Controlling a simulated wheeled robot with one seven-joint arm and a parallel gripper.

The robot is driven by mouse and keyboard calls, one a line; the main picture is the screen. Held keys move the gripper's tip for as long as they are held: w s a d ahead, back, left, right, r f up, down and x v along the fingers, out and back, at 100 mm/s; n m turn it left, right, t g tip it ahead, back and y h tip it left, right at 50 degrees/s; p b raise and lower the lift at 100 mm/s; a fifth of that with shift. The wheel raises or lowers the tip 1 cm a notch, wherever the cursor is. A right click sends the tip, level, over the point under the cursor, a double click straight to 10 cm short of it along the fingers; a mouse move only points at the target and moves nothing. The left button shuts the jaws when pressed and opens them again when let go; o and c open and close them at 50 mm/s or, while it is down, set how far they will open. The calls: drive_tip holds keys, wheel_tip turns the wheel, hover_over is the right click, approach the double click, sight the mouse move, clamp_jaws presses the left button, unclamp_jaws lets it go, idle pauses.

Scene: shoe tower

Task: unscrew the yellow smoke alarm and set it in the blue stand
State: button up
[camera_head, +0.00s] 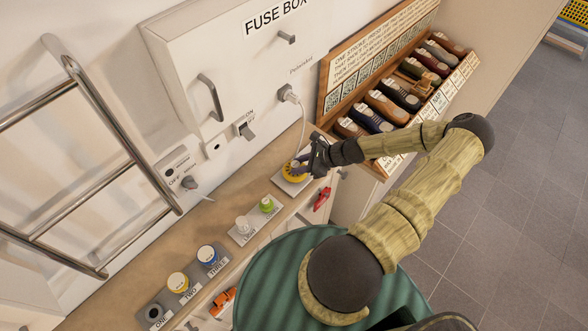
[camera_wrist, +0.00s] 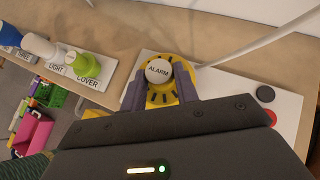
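The yellow smoke alarm (camera_head: 291,173) sits on a pale plate on the wooden shelf below the fuse box. In the wrist view its white cap reads ALARM (camera_wrist: 158,72), with a slotted yellow disc around it. My gripper (camera_head: 303,165) is at the alarm, with one finger on each side of the disc in the wrist view (camera_wrist: 158,90). I cannot tell whether the fingers press on it. A blue round stand (camera_head: 207,256) with a pale top is at the label THREE; its blue side shows at the wrist view's left edge (camera_wrist: 9,36).
White (camera_head: 242,224) and green (camera_head: 266,204) pieces stand between the alarm and the blue stand. Yellow (camera_head: 178,283) and dark (camera_head: 154,314) round pieces stand farther left. A white cable (camera_head: 303,125) hangs behind the alarm. Red and black buttons (camera_wrist: 265,94) lie to its right.

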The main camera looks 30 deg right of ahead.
clamp_jaws()
drive_tip(key=shift+r+p, duration=0.6)
drive_tip(key=shift+r, duration=0.1)
idle(0.6)
drive_tip(key=shift+r+p, duration=0.85)
drive_tip(key=shift+r, duration=0.2)
drive_tip(key=shift+d+f, duration=0.1)
